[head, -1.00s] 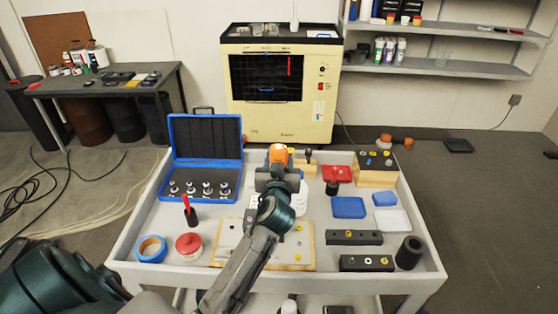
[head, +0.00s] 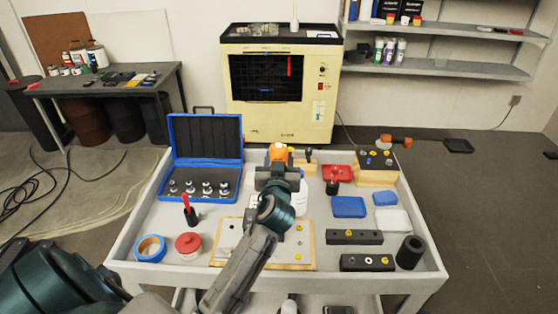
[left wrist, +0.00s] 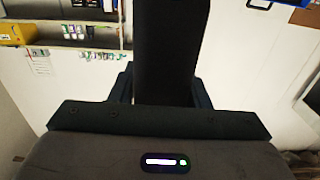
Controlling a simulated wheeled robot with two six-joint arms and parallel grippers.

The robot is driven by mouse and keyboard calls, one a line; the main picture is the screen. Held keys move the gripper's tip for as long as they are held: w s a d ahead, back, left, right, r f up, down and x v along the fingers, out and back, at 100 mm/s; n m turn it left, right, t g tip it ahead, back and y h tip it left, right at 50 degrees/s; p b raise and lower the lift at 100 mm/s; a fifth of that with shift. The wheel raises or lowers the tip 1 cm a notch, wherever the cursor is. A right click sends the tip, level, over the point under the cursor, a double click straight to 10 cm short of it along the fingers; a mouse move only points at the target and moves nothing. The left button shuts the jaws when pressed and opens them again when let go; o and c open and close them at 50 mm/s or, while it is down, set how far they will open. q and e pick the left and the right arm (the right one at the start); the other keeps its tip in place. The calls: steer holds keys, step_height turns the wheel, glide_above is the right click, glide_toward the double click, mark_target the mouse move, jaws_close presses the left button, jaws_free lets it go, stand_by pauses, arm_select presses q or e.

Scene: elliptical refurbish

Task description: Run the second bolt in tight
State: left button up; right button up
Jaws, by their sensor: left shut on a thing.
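My left gripper (head: 278,172) is raised over the middle of the cart and is shut on an orange-topped tool (head: 278,152), mostly hidden behind the gripper. In the left wrist view a dark upright bar (left wrist: 170,50) stands between the fingers. Below and nearer lies a light plate on a wooden board (head: 308,262), with small yellow and dark fasteners (head: 298,256) on its right part. My arm covers the middle of the plate. I cannot tell which fastener is the second bolt. My right gripper is not in view.
A blue socket case (head: 206,125) stands open at the left. A red-handled tool (head: 189,212), blue tape (head: 150,248) and a red-lidded tin (head: 188,244) are left of the plate. Dark blocks (head: 355,237), a black cylinder (head: 409,252) and blue boxes (head: 348,207) are at the right.

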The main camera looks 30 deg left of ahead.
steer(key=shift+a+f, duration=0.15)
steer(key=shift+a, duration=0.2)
arm_select(q)
steer(key=shift+f+b, duration=0.25)
steer(key=shift+b, duration=0.15)
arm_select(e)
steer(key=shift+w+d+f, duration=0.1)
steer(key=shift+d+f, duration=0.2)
